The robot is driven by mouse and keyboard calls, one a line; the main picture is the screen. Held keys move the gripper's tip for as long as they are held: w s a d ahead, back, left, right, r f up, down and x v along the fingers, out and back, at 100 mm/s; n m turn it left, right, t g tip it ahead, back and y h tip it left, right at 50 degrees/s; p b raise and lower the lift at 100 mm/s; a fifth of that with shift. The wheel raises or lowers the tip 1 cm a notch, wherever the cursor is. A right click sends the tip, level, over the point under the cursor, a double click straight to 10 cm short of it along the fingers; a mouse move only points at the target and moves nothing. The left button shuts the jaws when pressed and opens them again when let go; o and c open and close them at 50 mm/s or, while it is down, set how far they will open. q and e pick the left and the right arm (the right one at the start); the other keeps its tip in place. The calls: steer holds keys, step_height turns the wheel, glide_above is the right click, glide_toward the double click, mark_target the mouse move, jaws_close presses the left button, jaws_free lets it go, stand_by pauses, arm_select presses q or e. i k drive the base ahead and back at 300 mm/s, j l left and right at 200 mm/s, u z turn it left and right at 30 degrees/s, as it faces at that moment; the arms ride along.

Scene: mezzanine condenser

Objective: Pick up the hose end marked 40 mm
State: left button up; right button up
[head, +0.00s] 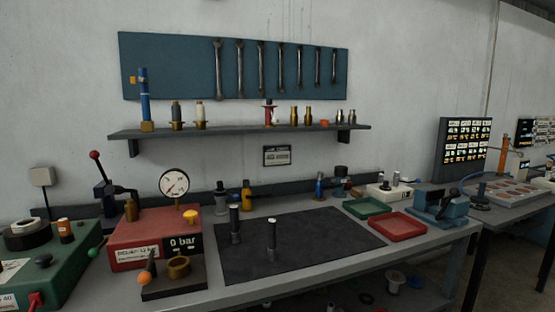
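Two dark upright cylindrical pieces with pale tops stand on the black mat (325,240): one at the back left (235,222) and one nearer the front (272,242). They may be hose ends, but I cannot read any size marking on them. Brass and steel fittings (308,115) stand on the wall shelf, also with no readable marking. I cannot tell which piece is marked 40 mm. Neither of my grippers is in view.
A red unit (140,238) with a gauge, lever and "0 bar" display stands left of the mat. A green tray (363,208), a red tray (399,227) and a blue vise (440,205) are at right. The mat's right half is clear.

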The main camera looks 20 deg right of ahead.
mark_target(235, 234)
steer(key=i+l, duration=0.5)
steer(key=i, duration=0.15)
steer(key=i+l, duration=0.5)
steer(key=i, duration=0.15)
